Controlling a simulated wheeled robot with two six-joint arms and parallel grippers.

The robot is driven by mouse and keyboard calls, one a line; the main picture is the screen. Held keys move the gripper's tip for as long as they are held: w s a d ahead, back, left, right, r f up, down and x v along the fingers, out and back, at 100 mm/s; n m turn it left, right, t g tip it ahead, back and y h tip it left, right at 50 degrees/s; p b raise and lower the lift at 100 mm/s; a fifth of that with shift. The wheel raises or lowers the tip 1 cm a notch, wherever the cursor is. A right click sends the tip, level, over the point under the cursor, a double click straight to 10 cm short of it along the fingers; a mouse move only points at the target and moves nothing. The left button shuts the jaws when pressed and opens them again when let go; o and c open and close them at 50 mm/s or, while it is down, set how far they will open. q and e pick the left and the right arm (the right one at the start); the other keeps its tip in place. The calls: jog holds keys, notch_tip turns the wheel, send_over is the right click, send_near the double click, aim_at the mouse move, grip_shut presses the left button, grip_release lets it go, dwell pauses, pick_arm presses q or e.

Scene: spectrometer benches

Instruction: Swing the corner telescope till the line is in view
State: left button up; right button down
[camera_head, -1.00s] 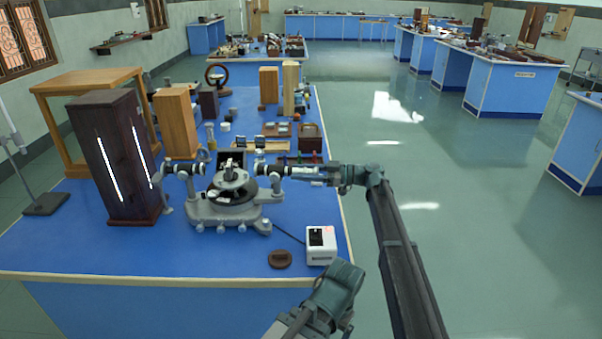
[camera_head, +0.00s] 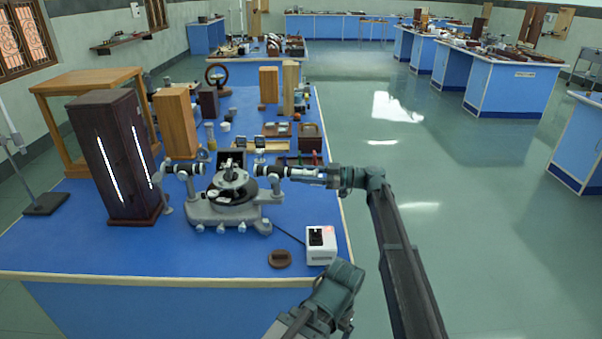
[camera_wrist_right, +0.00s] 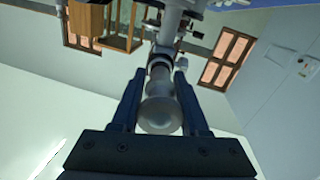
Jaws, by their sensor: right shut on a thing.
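The spectrometer (camera_head: 232,212) stands on the blue bench, its grey base with feet and a dark round table in the middle. Its collimator (camera_head: 186,168) points left at a tall dark wooden lamp housing (camera_head: 118,165) with bright slits. The telescope (camera_head: 270,171) points right. My right gripper (camera_head: 318,176) is shut on the telescope's outer end. In the right wrist view its fingers (camera_wrist_right: 160,100) lie on either side of the telescope's pale rounded end (camera_wrist_right: 160,114). The line in the eyepiece cannot be seen. My left gripper is not seen.
A white box (camera_head: 321,246) with a cable and a small dark disc (camera_head: 279,258) lie in front of the spectrometer. Wooden blocks (camera_head: 176,122) and a rack with small items (camera_head: 262,144) stand behind. The bench's right edge lies beneath my right arm.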

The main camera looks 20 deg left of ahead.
aim_at(279, 178)
jog(key=s+m+t, duration=0.2)
jog(key=s+t, duration=0.1)
jog(key=s, duration=0.1)
jog(key=shift+s+d, duration=0.1)
jog(key=c, duration=0.6)
grip_release()
jog(key=d, duration=1.3)
jog(key=shift+s+d, duration=0.2)
jog(key=shift+d, duration=0.2)
jog(key=shift+d, duration=0.1)
